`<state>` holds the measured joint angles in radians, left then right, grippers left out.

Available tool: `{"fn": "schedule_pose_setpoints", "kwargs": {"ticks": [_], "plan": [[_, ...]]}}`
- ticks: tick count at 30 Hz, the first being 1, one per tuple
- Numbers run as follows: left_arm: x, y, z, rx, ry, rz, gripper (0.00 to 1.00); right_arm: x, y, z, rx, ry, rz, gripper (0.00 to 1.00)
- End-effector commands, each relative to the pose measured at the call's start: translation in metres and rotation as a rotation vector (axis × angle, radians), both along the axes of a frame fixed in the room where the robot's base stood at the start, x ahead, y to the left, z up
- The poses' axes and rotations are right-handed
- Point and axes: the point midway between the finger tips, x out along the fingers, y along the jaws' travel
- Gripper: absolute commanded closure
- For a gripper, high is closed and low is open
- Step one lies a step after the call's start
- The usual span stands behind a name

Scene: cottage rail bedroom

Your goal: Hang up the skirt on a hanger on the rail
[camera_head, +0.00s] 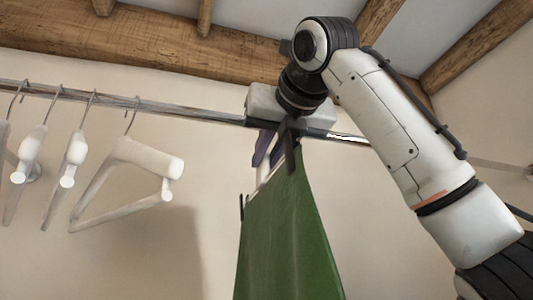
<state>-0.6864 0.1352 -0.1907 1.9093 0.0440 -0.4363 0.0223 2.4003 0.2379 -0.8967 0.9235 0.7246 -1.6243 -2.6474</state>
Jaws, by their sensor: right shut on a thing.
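A green skirt (285,235) hangs down in the middle of the head view, its lower part cut off by the bottom edge. My right gripper (281,140) is up at the metal rail (170,106), just above the skirt. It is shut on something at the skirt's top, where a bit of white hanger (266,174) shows. The gripper covers the hanger's upper part, so I cannot tell whether its hook is over the rail. My left gripper is out of view.
Several empty white hangers (122,180) hang on the rail at the left. The rail between them and my right gripper is clear. Wooden beams (150,42) run overhead, and a plain wall (180,225) stands behind.

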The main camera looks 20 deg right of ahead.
Motion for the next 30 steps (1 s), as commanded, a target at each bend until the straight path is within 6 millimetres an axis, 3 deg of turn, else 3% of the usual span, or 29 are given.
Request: {"fn": "schedule_pose_setpoints", "kwargs": {"ticks": [30], "plan": [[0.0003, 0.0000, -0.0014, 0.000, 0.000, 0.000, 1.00, -0.0004, -0.0001, -0.0072, 0.001, 0.001, 0.000, 1.00]]}}
